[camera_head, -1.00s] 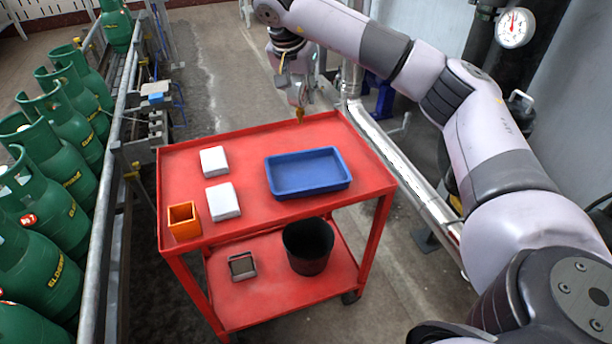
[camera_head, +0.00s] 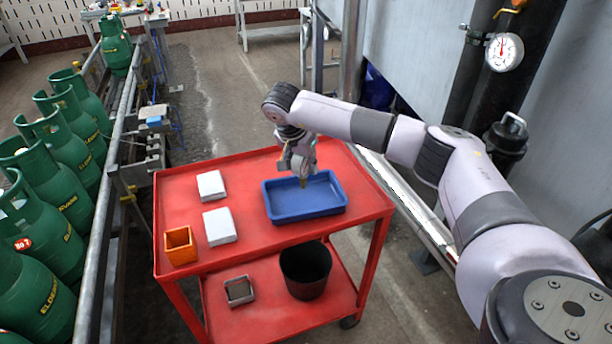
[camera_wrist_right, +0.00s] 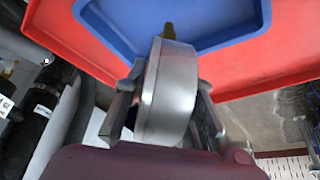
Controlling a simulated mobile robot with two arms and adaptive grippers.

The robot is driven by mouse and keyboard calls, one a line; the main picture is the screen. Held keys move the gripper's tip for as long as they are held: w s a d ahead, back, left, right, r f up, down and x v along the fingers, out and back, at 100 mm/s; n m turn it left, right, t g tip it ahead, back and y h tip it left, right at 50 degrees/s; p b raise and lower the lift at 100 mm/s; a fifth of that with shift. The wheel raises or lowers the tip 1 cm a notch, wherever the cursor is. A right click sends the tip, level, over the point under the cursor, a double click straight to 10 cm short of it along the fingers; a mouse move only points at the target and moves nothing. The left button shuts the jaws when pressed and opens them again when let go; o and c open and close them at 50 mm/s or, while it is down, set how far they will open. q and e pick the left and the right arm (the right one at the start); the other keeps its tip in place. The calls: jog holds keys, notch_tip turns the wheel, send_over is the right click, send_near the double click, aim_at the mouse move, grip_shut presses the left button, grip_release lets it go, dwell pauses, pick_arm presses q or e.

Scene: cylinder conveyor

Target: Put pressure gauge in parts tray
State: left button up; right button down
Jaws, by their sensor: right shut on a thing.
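The blue parts tray (camera_head: 330,211) lies on the right part of the red cart's top, and it also shows in the wrist view (camera_wrist_right: 225,18). My right gripper (camera_head: 300,172) is over the far part of the tray in the head view. It is shut on the pressure gauge (camera_wrist_right: 170,92), a round silver case held edge-on between the fingers, with a brass stem (camera_wrist_right: 168,30) pointing toward the tray. In the head view the gauge is small and partly hidden by the gripper, with its stem low over the tray. I cannot tell if it touches the tray. My left gripper is not in view.
The red cart (camera_head: 185,210) also carries two white boxes (camera_head: 211,185) (camera_head: 219,226) and an orange bin (camera_head: 180,245). A black bucket (camera_head: 306,270) stands on its lower shelf. Another gauge (camera_head: 504,52) is on the dark pipe. Green cylinders line the left.

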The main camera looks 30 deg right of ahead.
notch_tip(320, 180, down, 4)
jog(key=shift+r, duration=0.25)
jog(key=shift+f, duration=0.35)
jog(key=shift+f, duration=0.1)
jog(key=c, duration=1.3)
grip_release()
jog(key=shift+c, duration=0.2)
